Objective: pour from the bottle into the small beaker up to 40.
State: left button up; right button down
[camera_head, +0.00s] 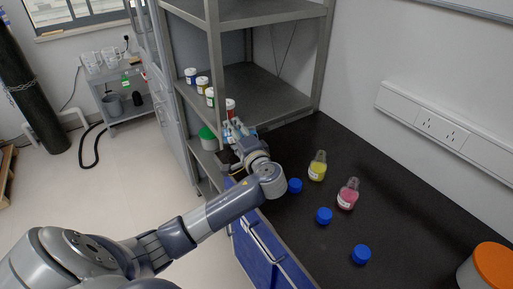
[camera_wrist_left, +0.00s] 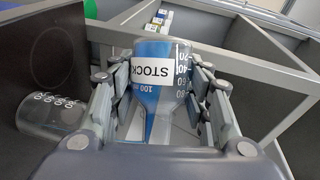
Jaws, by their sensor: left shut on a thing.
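In the left wrist view, my left gripper (camera_wrist_left: 160,95) is shut on a clear bottle (camera_wrist_left: 152,75) with a white STOCK label and blue liquid. The fingers press on both sides of the bottle. The liquid slants inside it, so the bottle looks tilted. A clear small beaker (camera_wrist_left: 52,114) with white graduations is left of the fingers, apart from the bottle. I see no liquid in it. In the head view the arm and gripper hide most of this area. My right gripper is not in view.
A yellow bottle (camera_head: 317,166) and a pink bottle (camera_head: 348,194) stand on the dark bench (camera_head: 400,215). Blue caps (camera_head: 324,215) lie near them. An orange-lidded container (camera_head: 488,268) is at the front right. The grey shelf unit (camera_head: 268,95) holding several jars rises close behind the gripper.

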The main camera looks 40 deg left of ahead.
pick_arm(q)
jog(key=shift+w+d+f+m+y+p, duration=0.1)
jog(key=shift+f+m+y+p, duration=0.35)
jog(key=shift+m, duration=0.75)
dwell(3.3)
